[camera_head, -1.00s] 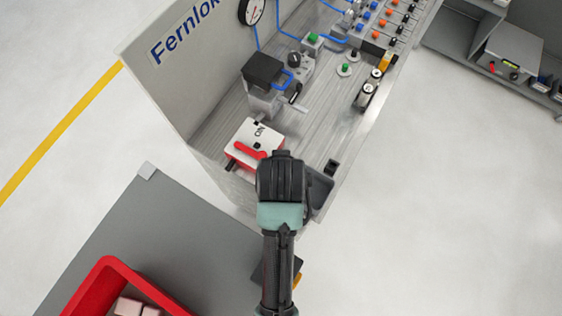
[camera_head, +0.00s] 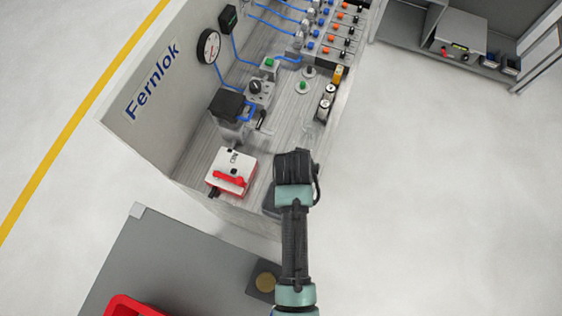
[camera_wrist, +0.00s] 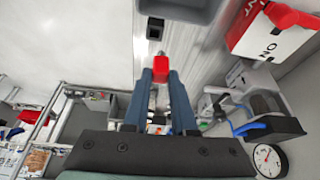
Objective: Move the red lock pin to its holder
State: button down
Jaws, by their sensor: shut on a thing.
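The red lock pin (camera_wrist: 160,68) is between the fingertips of my gripper (camera_wrist: 161,77) in the wrist view, with a short metal tip pointing up the picture. My gripper is shut on it. A small black square block with an opening (camera_wrist: 155,30) lies just beyond the pin's tip, apart from it; it looks like the holder, though I cannot be sure. In the head view my arm (camera_head: 295,180) reaches over the front end of the bench, and its wrist hides the fingers, the pin and the black block.
A white and red switch box (camera_head: 233,172) with a red handle stands on the bench left of my wrist. A grey bin (camera_wrist: 185,8) sits beyond the black block. A dark clamp device (camera_head: 230,104) and gauge (camera_head: 208,47) are farther back. A grey table (camera_head: 170,262) is nearer.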

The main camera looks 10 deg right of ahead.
jog(key=shift+m, duration=0.4)
jog(key=f+b, duration=0.1)
jog(key=d+f+b, duration=0.1)
jog(key=f+b, duration=0.2)
jog(key=shift+d+f, duration=0.25)
jog(key=shift+f, duration=0.15)
jog(key=shift+f+b, duration=0.3)
jog(key=shift+f+b, duration=0.55)
jog(key=shift+f, duration=0.5)
dwell(0.5)
jog(key=c, duration=0.6)
grip_release()
jog(key=shift+c, duration=0.2)
